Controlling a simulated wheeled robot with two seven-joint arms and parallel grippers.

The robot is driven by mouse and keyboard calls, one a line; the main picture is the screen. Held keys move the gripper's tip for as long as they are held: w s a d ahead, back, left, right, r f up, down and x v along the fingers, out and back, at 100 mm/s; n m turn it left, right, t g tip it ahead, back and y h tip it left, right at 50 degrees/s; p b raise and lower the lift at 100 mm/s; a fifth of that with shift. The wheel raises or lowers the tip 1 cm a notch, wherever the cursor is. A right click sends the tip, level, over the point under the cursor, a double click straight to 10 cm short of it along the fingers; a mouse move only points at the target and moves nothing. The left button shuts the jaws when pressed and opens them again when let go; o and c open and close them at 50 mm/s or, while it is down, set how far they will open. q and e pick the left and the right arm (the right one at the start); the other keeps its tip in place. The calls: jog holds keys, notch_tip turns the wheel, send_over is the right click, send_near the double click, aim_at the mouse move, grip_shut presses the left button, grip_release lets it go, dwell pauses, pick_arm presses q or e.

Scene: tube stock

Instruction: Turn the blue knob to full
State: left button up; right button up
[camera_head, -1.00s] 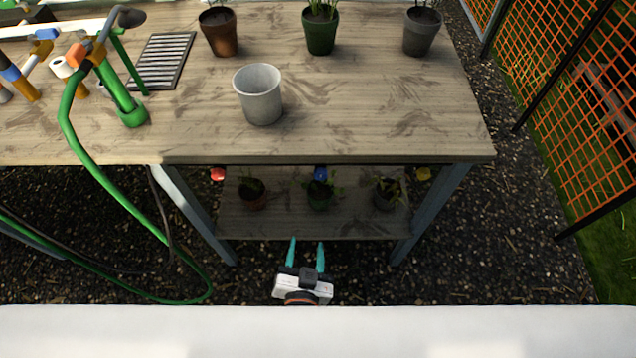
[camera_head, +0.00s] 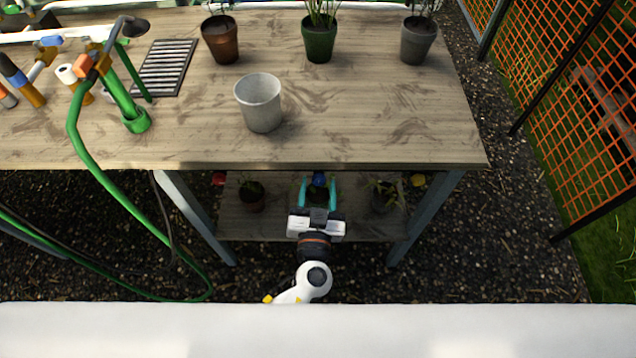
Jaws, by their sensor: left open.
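The blue knob (camera_head: 319,179) sits under the front edge of the table, between a red knob (camera_head: 218,179) on the left and a yellow knob (camera_head: 417,180) on the right. My left gripper (camera_head: 319,182) is open, with its two teal fingers pointing away from me. The fingertips appear on either side of the blue knob in the picture; whether they touch it I cannot tell. My right gripper does not show.
The wooden table (camera_head: 370,120) carries a pale empty pot (camera_head: 260,104) and several planted pots at the back. A lower shelf (camera_head: 280,228) holds potted plants behind my gripper. A green hose (camera_head: 110,182) hangs at the left. An orange mesh fence (camera_head: 585,110) stands right.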

pick_arm(q)
jog(key=shift+w, duration=0.35)
jog(key=c, duration=1)
